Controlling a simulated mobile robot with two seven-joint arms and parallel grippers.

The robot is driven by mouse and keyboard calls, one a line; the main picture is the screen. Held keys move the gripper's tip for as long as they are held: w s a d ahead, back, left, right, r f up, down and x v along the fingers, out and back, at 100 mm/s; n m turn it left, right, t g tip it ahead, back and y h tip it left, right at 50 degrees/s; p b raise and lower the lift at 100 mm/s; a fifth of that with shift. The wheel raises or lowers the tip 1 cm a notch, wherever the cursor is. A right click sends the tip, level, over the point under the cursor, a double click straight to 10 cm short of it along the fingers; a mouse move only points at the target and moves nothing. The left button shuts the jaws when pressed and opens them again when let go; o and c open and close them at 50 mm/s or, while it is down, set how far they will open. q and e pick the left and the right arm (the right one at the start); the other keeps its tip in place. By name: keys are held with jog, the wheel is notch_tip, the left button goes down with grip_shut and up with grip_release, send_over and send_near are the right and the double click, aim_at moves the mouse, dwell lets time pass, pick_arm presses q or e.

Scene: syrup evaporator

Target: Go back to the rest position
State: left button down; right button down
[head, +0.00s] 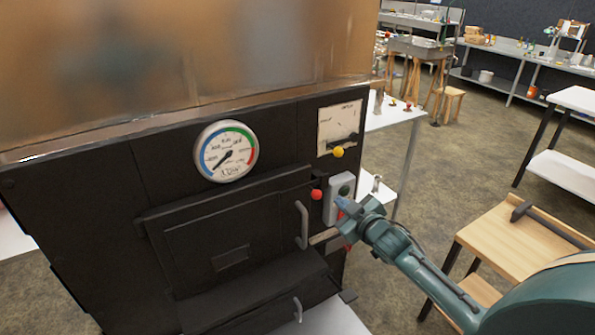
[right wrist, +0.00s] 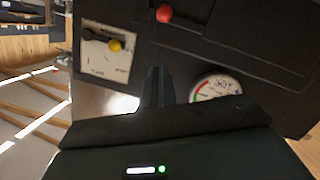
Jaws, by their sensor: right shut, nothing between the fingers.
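My right gripper (head: 341,204) is in front of the right part of the black evaporator (head: 85,215), beside a grey switch box (head: 335,187). Its fingers are shut with nothing between them; they also show closed together in the right wrist view (right wrist: 158,84). I cannot tell whether the fingertips touch the box. My right arm reaches in from the lower right. My left gripper is not in view.
The evaporator bears a round gauge (head: 227,152), a red knob (head: 316,194), a yellow knob (head: 338,152) and a door handle (head: 302,224). A wooden table (head: 515,242) stands at right near my arm. A white table (head: 400,117) stands behind; floor between is open.

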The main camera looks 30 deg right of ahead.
jog(key=s+a+f+m+g+y, duration=0.1)
jog(key=s+a+f+g, duration=0.1)
jog(key=s+a+f, duration=0.5)
jog(key=s+a+f+m+g+y, duration=0.1)
jog(key=s+a+f, duration=0.7)
jog(key=s+a, duration=0.8)
jog(key=s+g+y, duration=0.1)
jog(key=s+g, duration=0.1)
jog(key=s, duration=0.1)
jog(key=shift+m+y, duration=0.3)
jog(key=shift+m, duration=0.1)
